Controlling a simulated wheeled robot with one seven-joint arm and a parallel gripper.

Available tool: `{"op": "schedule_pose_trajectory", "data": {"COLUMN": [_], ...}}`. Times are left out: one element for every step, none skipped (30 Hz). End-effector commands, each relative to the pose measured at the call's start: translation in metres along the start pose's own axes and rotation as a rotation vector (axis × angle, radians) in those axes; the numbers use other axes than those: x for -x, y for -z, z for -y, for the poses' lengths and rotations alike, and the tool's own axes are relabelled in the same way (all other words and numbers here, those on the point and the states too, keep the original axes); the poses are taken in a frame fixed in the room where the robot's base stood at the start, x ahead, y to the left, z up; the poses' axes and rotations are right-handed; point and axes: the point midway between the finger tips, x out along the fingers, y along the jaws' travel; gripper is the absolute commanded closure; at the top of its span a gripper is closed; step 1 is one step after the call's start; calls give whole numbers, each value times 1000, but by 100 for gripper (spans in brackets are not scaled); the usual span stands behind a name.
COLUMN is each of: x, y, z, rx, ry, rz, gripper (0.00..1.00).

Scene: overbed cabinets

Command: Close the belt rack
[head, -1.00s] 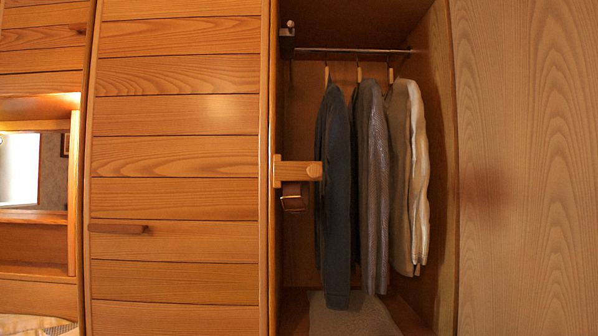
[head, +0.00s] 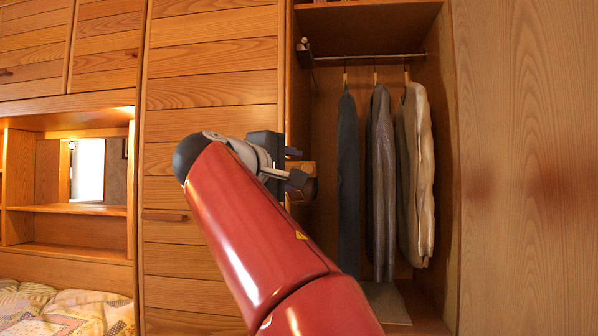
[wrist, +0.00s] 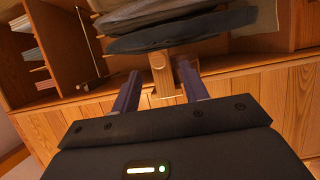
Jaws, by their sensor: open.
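The belt rack (head: 305,168) is a light wooden piece on the left side wall of the open wardrobe, partly hidden behind my gripper in the head view. In the wrist view the belt rack (wrist: 161,76) shows as a wooden bar with a round end and a crosspiece, lying between my fingers. My gripper (head: 295,166) is at the wardrobe's left edge, in front of the rack. In the wrist view my gripper (wrist: 159,82) is open, its two dark fingers on either side of the rack. I cannot tell whether they touch it. The hanging belt is not clearly visible.
Several garments (head: 382,170) hang from a rail (head: 370,57) just right of the rack. A closed slatted door (head: 212,90) is to the left. A plain wood panel (head: 525,170) bounds the right side. A bed (head: 65,308) is at lower left.

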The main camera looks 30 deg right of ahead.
Motion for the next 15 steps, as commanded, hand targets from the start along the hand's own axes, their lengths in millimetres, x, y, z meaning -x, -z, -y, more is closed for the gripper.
{"op": "schedule_pose_trajectory", "data": {"x": [-3, -6, -10, -14, -19, -25, -31, -36, -42, -47, -52, -58, -62, -65, -69], "y": [0, -1, -1, -1, -1, -1, -2, -2, -2, -2, -2, -2, -2, -2, -2], "z": [-2, -3, -3, -3, -3, -3, -3, -4, -4, -3, -3, -4, -4, -4, -4], "rx": [1, 1, 2, 2, 2, 2, 2, 1, 1, 1, 2, 2, 1, 0, 0], "ry": [-6, -8, -8, -8, -6, -6, -7, -6, -6, -6, -5, -6, -6, -6, -5], "rz": [6, 8, 8, 9, 9, 9, 10, 10, 9, 9, 9, 8, 8, 8, 7], "gripper": [56, 56, 56, 56, 56, 56, 56, 56, 56, 56, 56, 56, 56, 56, 56]}}
